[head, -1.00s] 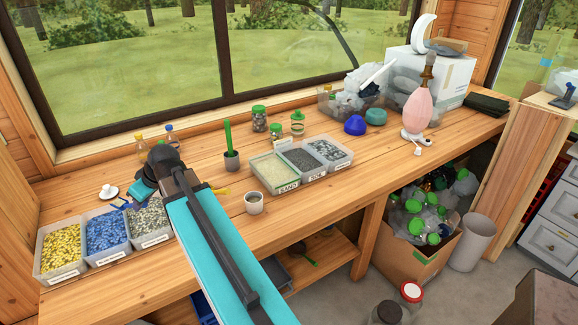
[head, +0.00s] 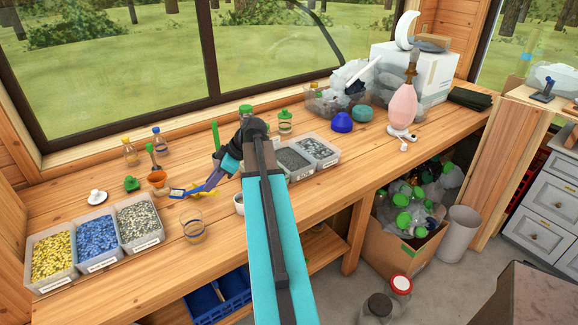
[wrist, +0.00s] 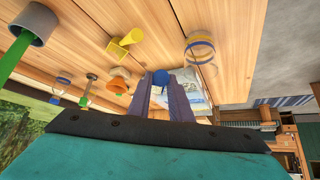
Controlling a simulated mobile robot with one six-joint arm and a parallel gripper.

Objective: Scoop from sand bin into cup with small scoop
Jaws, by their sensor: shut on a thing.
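My gripper (head: 203,188) hangs over the bench left of centre, its purple fingers pointing left and down. It is shut on a small blue scoop (head: 177,193), whose blue part shows between the fingertips in the wrist view (wrist: 160,77); its bowl is not clear. The sand bin is hidden behind my arm. A small pale cup (head: 238,203) stands close right of the gripper, partly covered by my arm.
Bins of yellow (head: 52,258), blue (head: 97,238) and grey (head: 138,222) pieces stand at left. An orange funnel-like thing (head: 158,178) and bottles (head: 130,152) stand behind the gripper. Dark soil and grey gravel bins (head: 318,150) are right of my arm.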

